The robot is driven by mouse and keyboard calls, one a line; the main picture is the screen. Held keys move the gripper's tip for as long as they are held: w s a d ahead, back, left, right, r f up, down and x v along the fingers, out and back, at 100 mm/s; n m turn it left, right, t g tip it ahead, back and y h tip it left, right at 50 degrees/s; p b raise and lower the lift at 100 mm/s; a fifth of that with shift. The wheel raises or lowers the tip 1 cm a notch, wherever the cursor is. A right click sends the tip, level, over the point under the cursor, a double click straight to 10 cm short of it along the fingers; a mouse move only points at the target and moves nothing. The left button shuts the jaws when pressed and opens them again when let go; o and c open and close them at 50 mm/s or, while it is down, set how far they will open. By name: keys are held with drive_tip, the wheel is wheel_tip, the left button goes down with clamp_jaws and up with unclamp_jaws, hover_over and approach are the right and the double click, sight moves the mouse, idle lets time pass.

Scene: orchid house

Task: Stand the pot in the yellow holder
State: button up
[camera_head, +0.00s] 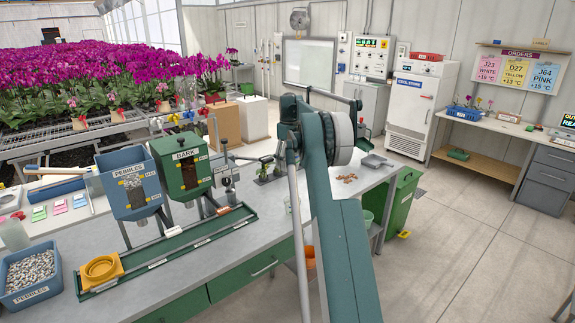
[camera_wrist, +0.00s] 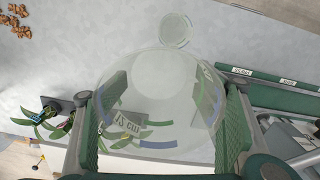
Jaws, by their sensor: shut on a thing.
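My gripper (camera_wrist: 160,118) is shut on a large clear pot (camera_wrist: 150,85), one green-padded finger on each side of it. In the head view my arm hides the gripper and the held pot. The yellow holder (camera_head: 102,268), a square base with a round ring, lies at the left end of the long green tray, far to the left of my arm. No pot shows in its ring.
A smaller clear pot (camera_wrist: 176,29) stands on the bench beyond the held one. Blue pebbles hopper (camera_head: 128,184) and green bark hopper (camera_head: 182,165) stand behind the green tray (camera_head: 190,241). Small plants (camera_wrist: 45,118) and bark chips (camera_head: 347,178) lie nearby. A pebbles bin (camera_head: 31,292) is left of the holder.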

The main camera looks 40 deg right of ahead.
drive_tip(key=s+a+r+m, duration=0.3)
drive_tip(key=s+a, duration=0.3)
drive_tip(key=s, duration=0.3)
drive_tip(key=s+a+r+m, duration=0.2)
drive_tip(key=s+a+m, duration=0.1)
drive_tip(key=s+a, duration=0.5)
drive_tip(key=a+f+n+b, duration=0.1)
drive_tip(key=a+f, duration=0.5)
drive_tip(key=a, duration=0.7)
drive_tip(key=a+f+n+b, duration=0.15)
drive_tip(key=a+f, duration=0.45)
drive_tip(key=a, duration=0.8)
drive_tip(key=a+f+n, duration=0.2)
drive_tip(key=a+f, duration=0.4)
drive_tip(key=a, duration=0.7)
drive_tip(key=w+a+f+p, duration=0.1)
drive_tip(key=a+p, duration=0.1)
drive_tip(key=a, duration=1.2)
drive_tip(key=w+a+r+n+p, duration=0.25)
drive_tip(key=w+a, duration=0.65)
drive_tip(key=a, duration=0.5)
drive_tip(key=w+a+n+p, duration=0.3)
drive_tip(key=w+n, duration=0.2)
drive_tip(key=w, duration=0.3)
drive_tip(key=w+a+r+n+p, duration=0.1)
drive_tip(key=w+a+n+p, duration=0.2)
drive_tip(key=w+n, duration=0.3)
drive_tip(key=shift+w+a+r, duration=0.2)
drive_tip(key=shift+w+a, duration=0.15)
drive_tip(key=shift+w, duration=0.7)
